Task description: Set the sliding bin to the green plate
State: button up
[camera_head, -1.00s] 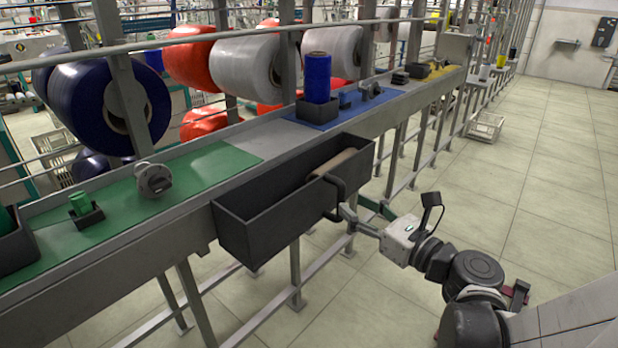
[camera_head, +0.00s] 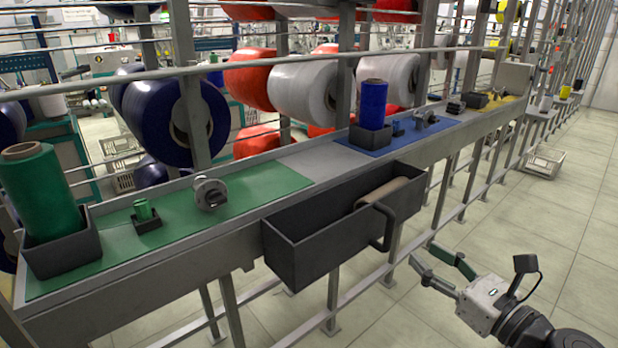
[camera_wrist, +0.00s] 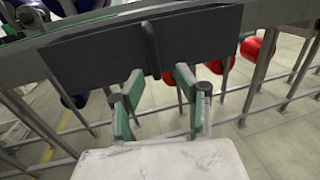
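The sliding bin (camera_head: 318,246) is a long dark grey box on the front of the rail table. Its left end is in front of the right end of the green plate (camera_head: 262,186); the rest extends right, past the grey gap, to the blue plate (camera_head: 398,142). Its handle (camera_head: 388,230) sticks out at the front right and also shows in the wrist view (camera_wrist: 153,48). My gripper (camera_head: 424,252) is open and empty, apart from the handle, in front of and below it. In the wrist view its spread fingers (camera_wrist: 158,80) point at the bin's front.
A brown roll (camera_head: 384,191) lies in the bin. The green plate carries a green spool (camera_head: 38,190) in a black holder, a small green piece (camera_head: 143,210) and a metal fitting (camera_head: 210,192). A blue spool (camera_head: 372,104) stands on the blue plate. The floor in front is clear.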

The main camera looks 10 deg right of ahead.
jog(key=shift+v, duration=2.95)
jog(key=shift+a, duration=0.1)
